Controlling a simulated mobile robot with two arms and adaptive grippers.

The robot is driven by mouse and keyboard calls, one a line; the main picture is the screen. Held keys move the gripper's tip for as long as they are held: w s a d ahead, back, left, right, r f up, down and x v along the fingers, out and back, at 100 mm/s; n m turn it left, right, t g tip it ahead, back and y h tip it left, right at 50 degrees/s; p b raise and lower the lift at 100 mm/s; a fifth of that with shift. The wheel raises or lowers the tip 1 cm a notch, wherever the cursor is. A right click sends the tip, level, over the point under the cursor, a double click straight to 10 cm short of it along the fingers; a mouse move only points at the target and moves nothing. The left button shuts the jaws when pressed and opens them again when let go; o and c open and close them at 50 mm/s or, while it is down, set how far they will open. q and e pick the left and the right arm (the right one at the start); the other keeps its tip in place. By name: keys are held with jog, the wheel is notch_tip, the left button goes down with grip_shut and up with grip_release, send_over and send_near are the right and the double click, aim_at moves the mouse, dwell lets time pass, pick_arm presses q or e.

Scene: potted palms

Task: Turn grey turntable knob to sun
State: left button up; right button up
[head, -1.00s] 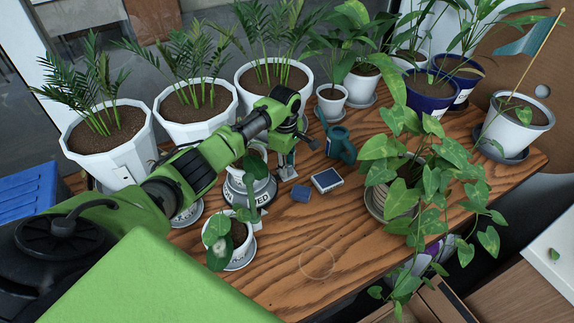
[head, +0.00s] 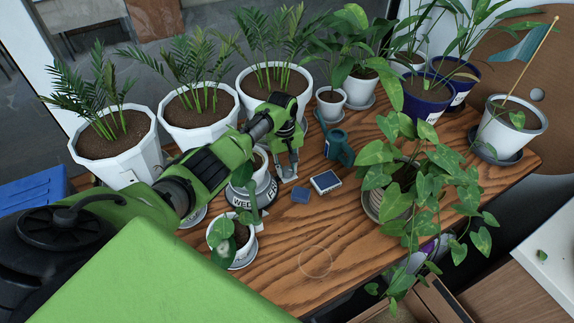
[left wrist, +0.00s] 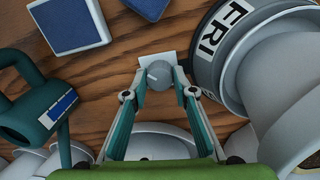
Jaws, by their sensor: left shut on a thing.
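The grey knob (left wrist: 159,74) with a short white mark sits on a small pale plate (left wrist: 171,60) beside the turntable. My left gripper (left wrist: 158,92) is shut on the knob, one fingertip on each side. In the head view my left gripper (head: 287,175) reaches down at the turntable's right side, and it hides the knob there. The turntable (head: 242,203) is a grey disc with day labels on its rim, WED toward the front. Its FRI label shows in the left wrist view (left wrist: 222,28). A white pot (head: 260,163) stands on it. I cannot make out a sun symbol.
Two blue blocks (head: 300,194) (head: 326,182) and a teal watering can (head: 338,146) stand right of the turntable. A small potted plant (head: 240,249) is in front. Large potted palms (head: 118,155) line the back. The wooden table (head: 300,245) is clear at front centre.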

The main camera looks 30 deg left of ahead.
pick_arm(q)
jog(key=m, duration=0.6)
jog(key=shift+f+m, duration=0.1)
jog(key=shift+m, duration=0.2)
jog(key=m, duration=0.3)
jog(key=shift+m, duration=0.3)
jog(key=m+b, duration=0.1)
jog(key=m, duration=0.2)
jog(key=shift+m+g, duration=0.3)
jog(key=m, duration=0.3)
jog(key=shift+w+m+b, duration=0.1)
jog(key=shift+m+b, duration=0.2)
jog(key=shift+b, duration=0.1)
jog(key=m, duration=0.3)
jog(key=shift+m+b, duration=0.3)
jog(key=m, duration=0.6)
jog(key=shift+m+b, duration=0.3)
jog(key=shift+b, duration=0.05)
